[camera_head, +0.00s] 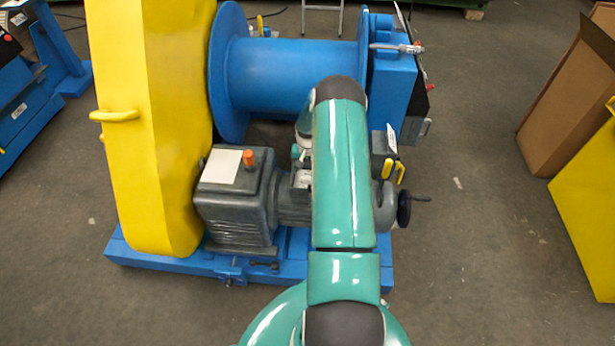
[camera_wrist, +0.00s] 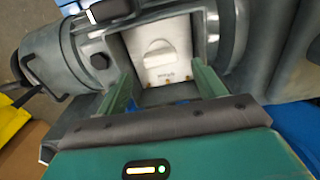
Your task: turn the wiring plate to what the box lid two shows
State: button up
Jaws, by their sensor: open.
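In the wrist view, a pale square plate (camera_wrist: 178,35) sits in a recess of a grey housing. A raised pale bar or knob (camera_wrist: 158,53) lies across it, roughly level, with small unreadable marks below; this looks like the wiring plate. My gripper (camera_wrist: 162,74) is open, its two green fingers apart on either side of the plate's lower part, with nothing seen between them. Whether they touch it I cannot tell. In the head view my arm hides the gripper and plate. A grey motor box (camera_head: 235,205) has a blank-looking pale lid label (camera_head: 222,166); no lid marked two is identifiable.
An orange cap (camera_head: 249,158) stands on the motor box. A yellow guard (camera_head: 150,130) rises at left, and a blue drum (camera_head: 280,78) lies behind. A black handwheel (camera_head: 404,204) projects at right. The floor beyond it is clear up to a brown carton (camera_head: 565,105).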

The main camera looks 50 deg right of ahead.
aim_at(307, 178)
notch_tip(307, 178, down, 5)
jog(key=shift+r, duration=0.1)
jog(key=c, duration=1)
